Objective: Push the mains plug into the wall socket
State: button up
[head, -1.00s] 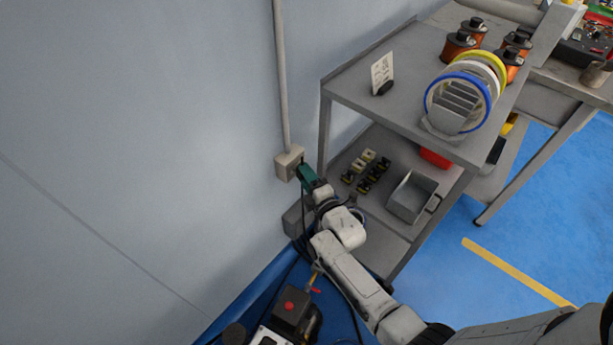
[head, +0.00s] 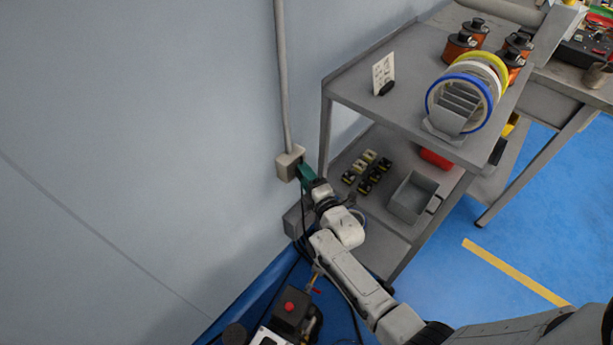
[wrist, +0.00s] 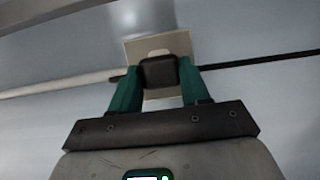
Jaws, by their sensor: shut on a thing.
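The wall socket (head: 288,164) is a beige box on the grey wall, at the lower end of a vertical conduit. It also shows in the wrist view as a pale plate (wrist: 131,52) behind the plug. The dark mains plug (wrist: 159,72) sits between the two green fingers of my gripper (wrist: 155,85), which is shut on it. In the head view my gripper (head: 305,173) is right at the socket's front, and the plug is hidden there. The plug overlaps the socket face in the wrist view; I cannot tell how deep it sits.
A grey shelf cart (head: 345,92) stands close to the right of the socket, with tape rolls (head: 462,97) on top and an open metal bin (head: 411,197) below. A machine with a red button (head: 290,307) and dark cables are below my arm.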

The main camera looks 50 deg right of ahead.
jog(key=shift+w, duration=0.25)
jog(key=o, duration=1)
jog(key=v, duration=1)
jog(key=shift+s+a+p, duration=0.2)
jog(key=shift+s+p, duration=0.15)
jog(key=shift+p, duration=0.05)
